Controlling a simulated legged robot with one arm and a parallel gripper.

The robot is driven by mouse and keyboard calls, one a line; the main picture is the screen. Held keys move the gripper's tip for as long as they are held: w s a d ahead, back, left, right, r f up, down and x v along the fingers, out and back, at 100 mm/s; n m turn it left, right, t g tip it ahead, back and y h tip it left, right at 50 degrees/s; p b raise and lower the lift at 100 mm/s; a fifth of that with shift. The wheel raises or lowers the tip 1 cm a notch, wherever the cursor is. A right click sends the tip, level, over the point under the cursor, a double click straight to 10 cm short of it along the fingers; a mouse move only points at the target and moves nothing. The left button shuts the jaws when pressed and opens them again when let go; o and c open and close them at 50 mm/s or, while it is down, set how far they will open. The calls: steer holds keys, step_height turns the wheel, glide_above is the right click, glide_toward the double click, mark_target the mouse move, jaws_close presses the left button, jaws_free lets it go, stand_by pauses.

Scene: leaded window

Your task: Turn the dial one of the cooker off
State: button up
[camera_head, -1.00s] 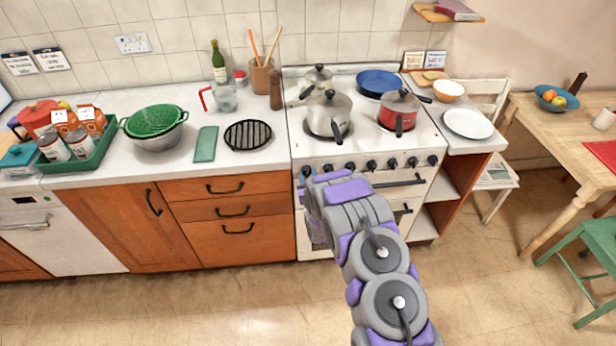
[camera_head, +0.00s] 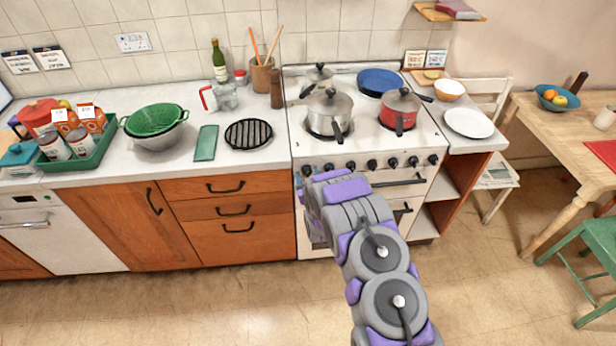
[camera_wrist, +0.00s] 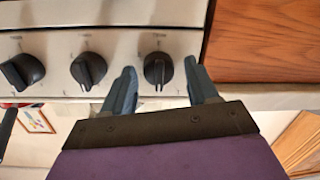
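The white cooker (camera_head: 294,128) has a row of black dials along its front panel. In the wrist view one black dial (camera_wrist: 158,71), the one nearest the wooden cabinet, stands between the two fingers of my gripper (camera_wrist: 160,68). My gripper is open, with a narrow gap visible on each side of the dial. Two more dials, a middle one (camera_wrist: 88,70) and a farther one (camera_wrist: 22,71), lie to the left in that view. In the head view the leftmost dial (camera_head: 307,170) shows just above my arm, and my fingertips are mostly hidden by the arm.
On the hob stand a steel pot (camera_head: 329,108), a red pan (camera_head: 397,116), a smaller pot (camera_head: 318,76) and a blue pan (camera_head: 380,81). Oven handles stick out below the dials. A wooden cabinet (camera_wrist: 265,40) adjoins the cooker. The floor in front is clear.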

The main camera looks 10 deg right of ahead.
steer(key=shift+o, duration=0.3)
steer(key=s+r+p, duration=0.1)
steer(key=s, duration=1.6)
steer(key=shift+d+r+p, duration=0.2)
steer(key=shift+d+p, duration=0.1)
steer(key=shift+d, duration=0.05)
steer(key=shift+s, duration=0.1)
